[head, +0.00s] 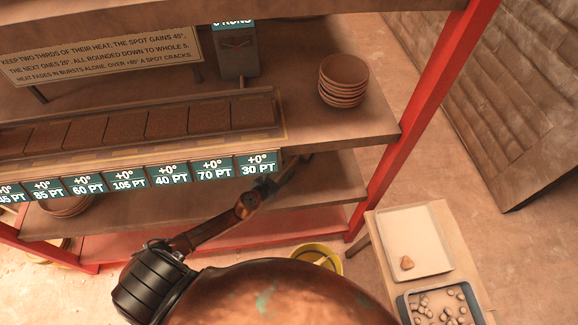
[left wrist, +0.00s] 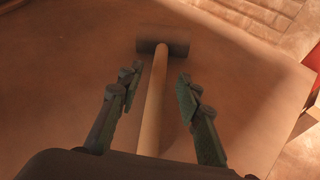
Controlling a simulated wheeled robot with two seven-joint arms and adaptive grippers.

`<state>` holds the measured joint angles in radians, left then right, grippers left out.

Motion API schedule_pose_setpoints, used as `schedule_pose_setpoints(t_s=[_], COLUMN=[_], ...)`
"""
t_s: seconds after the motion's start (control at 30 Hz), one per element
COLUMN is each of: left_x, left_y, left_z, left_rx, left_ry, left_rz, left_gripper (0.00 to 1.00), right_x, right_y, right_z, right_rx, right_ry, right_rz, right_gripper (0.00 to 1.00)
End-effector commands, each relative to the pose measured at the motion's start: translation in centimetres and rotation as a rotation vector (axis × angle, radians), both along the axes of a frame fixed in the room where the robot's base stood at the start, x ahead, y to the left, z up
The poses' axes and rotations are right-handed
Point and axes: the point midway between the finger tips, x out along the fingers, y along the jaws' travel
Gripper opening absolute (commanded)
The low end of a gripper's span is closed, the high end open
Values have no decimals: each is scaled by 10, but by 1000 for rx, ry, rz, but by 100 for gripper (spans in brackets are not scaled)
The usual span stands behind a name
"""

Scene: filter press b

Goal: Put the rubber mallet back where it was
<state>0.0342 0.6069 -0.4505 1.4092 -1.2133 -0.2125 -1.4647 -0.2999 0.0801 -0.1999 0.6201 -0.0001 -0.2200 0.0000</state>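The rubber mallet shows in the left wrist view, with a dark cylindrical head (left wrist: 163,47) and a pale wooden handle (left wrist: 152,105). It appears to lie on a brown flat surface. My left gripper (left wrist: 160,84) has its fingers apart, one on each side of the handle, with visible gaps to it. In the head view my left gripper (head: 298,168) reaches in below the front edge of the upper shelf, largely shaded. I cannot make out the mallet in the head view. My right gripper is in neither view.
The upper shelf (head: 380,125) holds a row of brown tiles (head: 165,124), labelled point cards (head: 130,178) and stacked bowls (head: 343,80). A red post (head: 425,100) stands to the right. A yellow bucket (head: 318,254) and a side table with trays (head: 415,240) stand lower right.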

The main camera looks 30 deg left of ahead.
Motion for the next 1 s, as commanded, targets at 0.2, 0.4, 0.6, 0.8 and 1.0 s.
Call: schedule_pose_setpoints(t_s=[0.2,0.4,0.6,0.8,1.0], left_x=[-43,-66,-72,-72,-72], left_y=[3,6,6,6,6], left_z=[19,27,29,29,28], left_rx=[1,0,-1,0,0], left_ry=[0,0,-1,0,0], left_rz=[-1,1,1,1,0], left_gripper=[33,33,33,33,33], right_x=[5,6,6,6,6], right_y=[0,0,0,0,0], right_z=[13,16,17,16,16], right_rx=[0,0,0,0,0], right_ry=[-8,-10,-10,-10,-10], right_rz=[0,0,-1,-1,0], right_gripper=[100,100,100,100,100])
